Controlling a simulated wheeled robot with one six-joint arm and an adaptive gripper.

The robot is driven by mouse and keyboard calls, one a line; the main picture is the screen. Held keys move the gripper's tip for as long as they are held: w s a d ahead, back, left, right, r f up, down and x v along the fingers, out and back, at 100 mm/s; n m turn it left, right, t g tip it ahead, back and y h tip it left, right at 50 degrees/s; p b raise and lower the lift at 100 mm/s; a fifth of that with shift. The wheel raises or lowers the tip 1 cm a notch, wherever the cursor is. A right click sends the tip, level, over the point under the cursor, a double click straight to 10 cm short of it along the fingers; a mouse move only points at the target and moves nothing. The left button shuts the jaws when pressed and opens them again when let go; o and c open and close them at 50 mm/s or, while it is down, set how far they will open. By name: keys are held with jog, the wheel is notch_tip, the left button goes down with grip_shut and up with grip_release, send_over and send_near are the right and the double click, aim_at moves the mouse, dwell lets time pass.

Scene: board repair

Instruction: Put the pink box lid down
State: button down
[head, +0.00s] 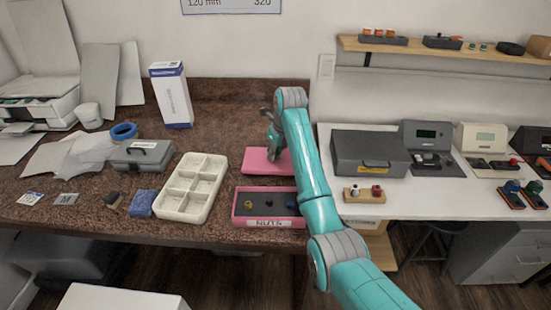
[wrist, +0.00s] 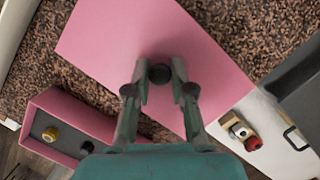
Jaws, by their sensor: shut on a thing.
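The pink box lid (head: 262,162) is a flat pink panel with a small dark knob. In the head view it is behind the open pink box, at or just above the brown speckled counter; I cannot tell whether it touches. In the wrist view the lid (wrist: 150,45) fills the middle, and my gripper (wrist: 160,82) is shut on its dark knob (wrist: 159,73). The pink box (head: 268,223), labelled NUTS, stands at the counter's front edge with a few small parts inside. In the head view my arm partly hides the box and the lid's right side.
A cream compartment tray (head: 187,211) stands left of the pink box. A grey case (head: 370,152) and a small wooden block with knobs (head: 364,194) are on the white table to the right. The speckled counter (head: 225,115) behind the lid is clear.

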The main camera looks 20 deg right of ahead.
jog(key=shift+f, duration=1.15)
jog(key=shift+f, duration=0.1)
jog(key=c, duration=1)
grip_release()
